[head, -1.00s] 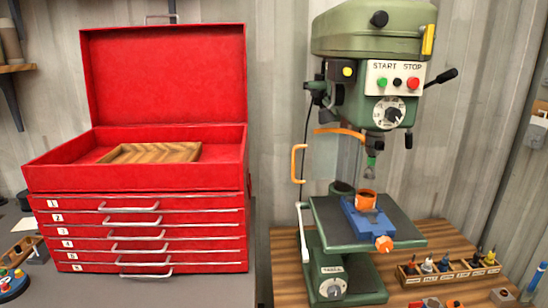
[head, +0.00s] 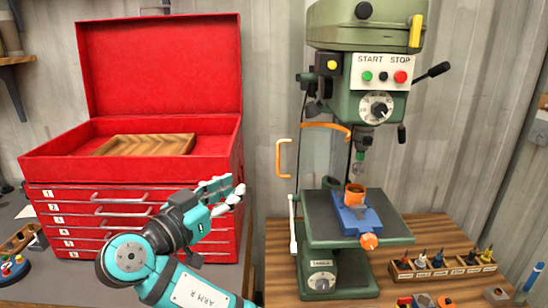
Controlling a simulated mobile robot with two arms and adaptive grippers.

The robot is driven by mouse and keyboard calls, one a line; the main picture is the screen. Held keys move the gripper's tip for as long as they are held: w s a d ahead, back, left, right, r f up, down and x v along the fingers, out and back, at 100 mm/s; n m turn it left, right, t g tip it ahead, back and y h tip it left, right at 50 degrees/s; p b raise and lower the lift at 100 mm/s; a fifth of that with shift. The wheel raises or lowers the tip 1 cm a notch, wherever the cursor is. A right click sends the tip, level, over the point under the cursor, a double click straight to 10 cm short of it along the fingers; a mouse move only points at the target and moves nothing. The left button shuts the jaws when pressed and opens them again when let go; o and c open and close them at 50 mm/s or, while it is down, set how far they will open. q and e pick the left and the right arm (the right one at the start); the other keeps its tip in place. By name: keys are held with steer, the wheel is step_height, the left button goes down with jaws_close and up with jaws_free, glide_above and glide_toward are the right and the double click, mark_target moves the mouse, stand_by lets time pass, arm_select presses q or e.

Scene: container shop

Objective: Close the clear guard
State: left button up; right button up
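The clear guard (head: 313,158) is a see-through panel on the green drill press (head: 345,90). It stands swung out to the left of the chuck (head: 362,142), with an orange strip (head: 327,126) along its top and an orange handle (head: 283,157) at its left edge. The space in front of the chuck is uncovered. My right gripper (head: 238,187) is in the head view, in front of the red tool chest, left of and below the orange handle and apart from it. It holds nothing visible; its finger gap is hard to judge. My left gripper is not in view.
A blue vise (head: 355,216) with an orange cup-shaped part (head: 355,194) sits on the press table (head: 318,232). The red tool chest (head: 130,170) stands open at left. A wooden rack (head: 440,268) of bits is at lower right. Open air lies between chest and handle.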

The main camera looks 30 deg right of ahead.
mark_target(278, 158)
steer(key=p+x, duration=0.8)
steer(key=x, duration=0.9)
steer(key=shift+w+f, duration=0.1)
steer(key=shift+w, duration=0.05)
jaws_close()
